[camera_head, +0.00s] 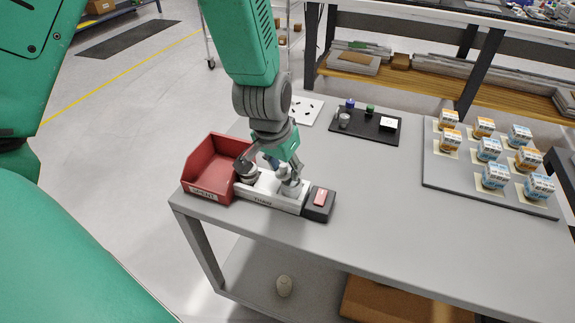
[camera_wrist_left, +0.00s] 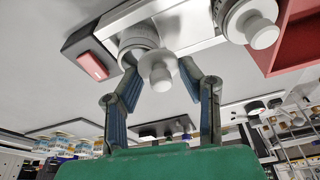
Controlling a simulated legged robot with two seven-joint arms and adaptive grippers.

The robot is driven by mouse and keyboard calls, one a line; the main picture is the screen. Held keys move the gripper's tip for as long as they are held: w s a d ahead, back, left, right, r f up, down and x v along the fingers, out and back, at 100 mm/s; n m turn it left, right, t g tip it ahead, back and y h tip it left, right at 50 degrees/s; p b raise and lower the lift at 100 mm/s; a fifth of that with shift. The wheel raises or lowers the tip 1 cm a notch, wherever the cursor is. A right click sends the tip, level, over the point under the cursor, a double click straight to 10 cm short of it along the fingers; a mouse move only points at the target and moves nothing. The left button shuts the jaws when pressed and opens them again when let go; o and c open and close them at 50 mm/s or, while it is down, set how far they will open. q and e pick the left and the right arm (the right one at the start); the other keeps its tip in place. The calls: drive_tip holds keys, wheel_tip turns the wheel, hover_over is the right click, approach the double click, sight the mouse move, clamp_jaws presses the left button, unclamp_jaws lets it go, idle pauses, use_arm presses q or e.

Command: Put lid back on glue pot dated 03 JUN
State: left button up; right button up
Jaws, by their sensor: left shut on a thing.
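My left gripper (camera_head: 289,174) is over the white holder (camera_head: 262,190) near the table's front-left corner. In the left wrist view its fingers (camera_wrist_left: 160,75) are closed around the white knob of a lid (camera_wrist_left: 161,84). The lid is at a glue pot (camera_wrist_left: 137,38) in the holder, and I cannot tell whether it is seated. A second pot (camera_wrist_left: 248,22) with a white-knobbed lid stands beside it, and in the head view this pot (camera_head: 245,172) is next to the red bin. No date is readable on either pot. My right gripper is not in view.
The red bin (camera_head: 206,184) is left of the holder, and a dark box with a red top (camera_head: 319,203) is right of it. A black tray (camera_head: 375,131) with small items is behind. A grey board (camera_head: 440,176) bears several labelled cartons. The table's front middle is clear.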

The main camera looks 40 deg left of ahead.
sight(300, 180)
use_arm(q)
drive_tip(key=shift+d+r, duration=0.15)
drive_tip(key=shift+d, duration=0.45)
drive_tip(key=shift+d+r+p, duration=0.2)
drive_tip(key=shift+d+p, duration=0.2)
drive_tip(key=shift+d, duration=0.4)
drive_tip(key=shift+a+f, duration=0.1)
drive_tip(key=shift+a, duration=0.4)
drive_tip(key=shift+d+p, duration=0.15)
drive_tip(key=shift+p, duration=0.15)
drive_tip(key=shift+d, duration=0.6)
drive_tip(key=shift+d+r, duration=0.2)
drive_tip(key=shift+d, duration=0.05)
drive_tip(key=shift+a+f, duration=0.15)
drive_tip(key=shift+a, duration=0.55)
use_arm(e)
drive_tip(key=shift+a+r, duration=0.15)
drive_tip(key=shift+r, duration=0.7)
